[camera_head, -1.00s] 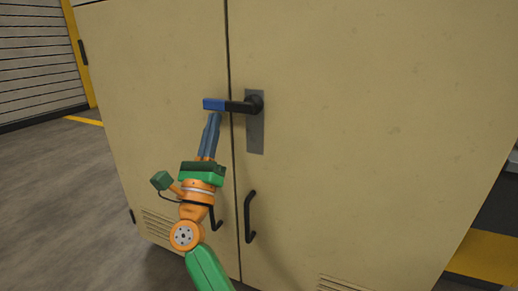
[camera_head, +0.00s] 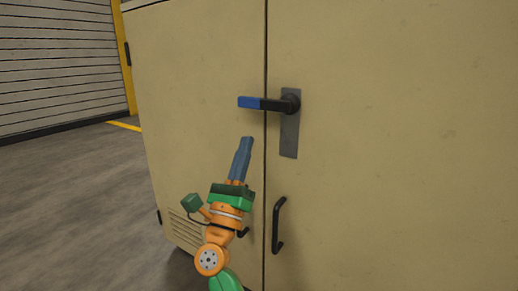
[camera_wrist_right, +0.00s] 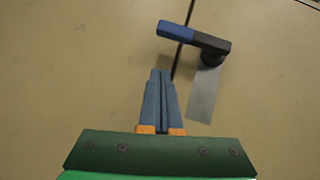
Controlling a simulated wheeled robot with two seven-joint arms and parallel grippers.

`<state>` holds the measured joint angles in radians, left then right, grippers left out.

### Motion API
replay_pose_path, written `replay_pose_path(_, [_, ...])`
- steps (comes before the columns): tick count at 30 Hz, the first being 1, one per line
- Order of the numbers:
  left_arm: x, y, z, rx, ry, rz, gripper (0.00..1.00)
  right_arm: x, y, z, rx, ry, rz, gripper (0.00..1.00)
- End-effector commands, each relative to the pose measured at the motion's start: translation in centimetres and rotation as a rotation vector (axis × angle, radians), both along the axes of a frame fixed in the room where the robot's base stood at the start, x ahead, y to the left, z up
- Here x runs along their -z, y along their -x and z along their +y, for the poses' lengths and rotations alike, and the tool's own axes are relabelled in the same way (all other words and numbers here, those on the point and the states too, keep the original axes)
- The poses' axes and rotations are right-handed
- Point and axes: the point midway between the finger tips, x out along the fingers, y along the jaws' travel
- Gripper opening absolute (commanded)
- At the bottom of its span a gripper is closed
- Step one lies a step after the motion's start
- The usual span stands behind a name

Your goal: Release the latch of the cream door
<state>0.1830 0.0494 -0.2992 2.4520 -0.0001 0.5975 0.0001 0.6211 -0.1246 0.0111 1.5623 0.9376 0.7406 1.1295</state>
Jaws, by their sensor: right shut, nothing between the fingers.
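The cream door (camera_head: 400,180) is the right-hand leaf of a cream cabinet and appears closed along the seam. Its latch handle (camera_head: 270,104) is a black lever with a blue end, lying about level on a grey plate (camera_head: 289,137) and reaching left across the seam. In the right wrist view the latch handle (camera_wrist_right: 195,38) is beyond the fingertips. My right gripper (camera_head: 248,140) is shut and empty, pointing up just below the blue end, with a gap between them. It also shows in the wrist view (camera_wrist_right: 160,73). My left gripper is not in view.
The left cabinet leaf (camera_head: 200,90) carries a vent grille low down. A black pull handle (camera_head: 278,225) stands upright below the latch on the cream door. Grey floor (camera_head: 70,190) is open to the left, with a slatted shutter (camera_head: 55,65) behind.

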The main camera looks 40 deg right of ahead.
Motion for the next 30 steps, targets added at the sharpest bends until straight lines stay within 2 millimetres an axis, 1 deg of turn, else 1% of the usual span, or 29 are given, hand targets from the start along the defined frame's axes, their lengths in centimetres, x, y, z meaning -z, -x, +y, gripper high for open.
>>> replay_pose_path(1, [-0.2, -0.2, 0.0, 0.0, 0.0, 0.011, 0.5, 0.6, 0.3, 0.9, -0.004, -0.001, 0.005, 0.0])
replay_pose_path(6, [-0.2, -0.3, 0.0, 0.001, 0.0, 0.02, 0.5, 3.4, 1.3, 3.5, -0.004, -0.001, 0.005, 0.0])
replay_pose_path(9, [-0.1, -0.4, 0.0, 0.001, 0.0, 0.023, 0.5, 4.6, 1.8, 4.7, -0.002, -0.001, 0.004, 0.0])
replay_pose_path(12, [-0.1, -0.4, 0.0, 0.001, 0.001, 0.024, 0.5, 5.5, 2.1, 5.4, -0.002, -0.001, 0.004, 0.0])
replay_pose_path(17, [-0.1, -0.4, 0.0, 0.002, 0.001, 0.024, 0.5, 5.9, 2.4, 5.9, -0.001, 0.0, 0.0, 0.0])
replay_pose_path(28, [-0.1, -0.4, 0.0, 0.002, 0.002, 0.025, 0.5, 5.9, 2.4, 5.9, -0.001, 0.0, 0.0, 0.0])
replay_pose_path(29, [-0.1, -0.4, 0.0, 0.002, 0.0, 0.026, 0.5, 5.9, 2.4, 5.9, -0.002, 0.002, 0.002, 0.0])
replay_pose_path(30, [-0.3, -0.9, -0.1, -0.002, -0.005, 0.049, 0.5, 5.7, 2.2, 6.1, -0.004, 0.019, 0.021, 0.0])
